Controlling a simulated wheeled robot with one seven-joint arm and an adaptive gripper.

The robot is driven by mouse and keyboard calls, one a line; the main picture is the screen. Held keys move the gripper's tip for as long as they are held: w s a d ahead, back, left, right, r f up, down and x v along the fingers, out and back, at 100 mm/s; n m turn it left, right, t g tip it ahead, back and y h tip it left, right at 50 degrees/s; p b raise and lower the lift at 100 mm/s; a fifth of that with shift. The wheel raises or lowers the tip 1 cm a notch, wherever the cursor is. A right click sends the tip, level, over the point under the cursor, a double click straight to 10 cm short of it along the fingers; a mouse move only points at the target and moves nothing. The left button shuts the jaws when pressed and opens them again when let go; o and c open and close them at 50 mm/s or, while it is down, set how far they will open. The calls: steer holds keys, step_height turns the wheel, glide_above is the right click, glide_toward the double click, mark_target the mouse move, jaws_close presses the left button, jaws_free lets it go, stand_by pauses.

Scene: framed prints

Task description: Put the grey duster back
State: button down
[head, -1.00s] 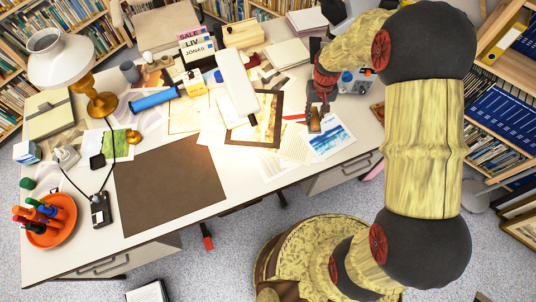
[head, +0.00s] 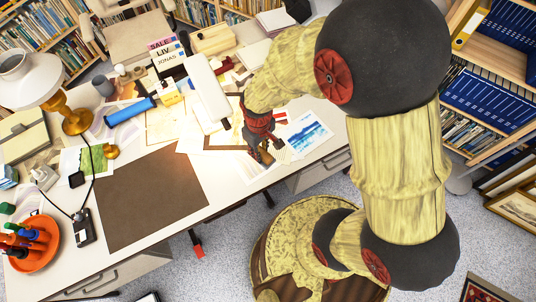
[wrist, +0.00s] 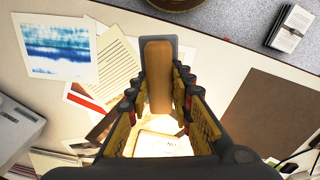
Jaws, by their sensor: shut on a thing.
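My gripper (head: 262,148) is over the front part of the cluttered desk, to the right of the brown mat (head: 150,197). In the wrist view my gripper (wrist: 158,88) is shut on the grey duster (wrist: 158,72). The duster shows a long brown top with a grey rim around its far end, and it points away from the wrist between the two fingers. In the head view the duster (head: 266,157) is small and partly hidden by the fingers. It seems held above the papers; its exact height is hard to tell.
A blue watercolour print (head: 304,132) and loose sheets lie beside and under the gripper. A white lamp head (head: 208,88) stands behind it. An orange dish of pens (head: 40,250) and a blue roll (head: 129,111) are farther left. The brown mat is bare.

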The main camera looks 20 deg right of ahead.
mark_target(268, 153)
steer(key=s+n, duration=0.2)
steer(key=s, duration=0.5)
steer(key=w+d+f, duration=0.1)
steer(key=w, duration=0.1)
steer(key=w+d+f+b, duration=0.1)
steer(key=w, duration=0.1)
steer(key=w+d+f+b, duration=0.1)
steer(key=w+f, duration=0.1)
steer(key=w, duration=0.1)
steer(key=shift+w+f, duration=0.1)
steer(key=w+f, duration=0.1)
steer(key=w+d+f+b, duration=0.1)
steer(key=w+f, duration=0.1)
steer(key=w+d+f+b, duration=0.1)
steer(key=f, duration=0.1)
steer(key=shift+w+f, duration=0.1)
steer(key=shift+w, duration=0.15)
steer(key=shift+w+f, duration=0.15)
steer(key=shift+f, duration=0.15)
steer(key=shift+w+d+f+b, duration=0.15)
steer(key=shift+f+b, duration=0.5)
steer(key=shift+f, duration=0.95)
steer(key=shift+f, duration=0.1)
steer(key=c, duration=1.6)
jaws_free()
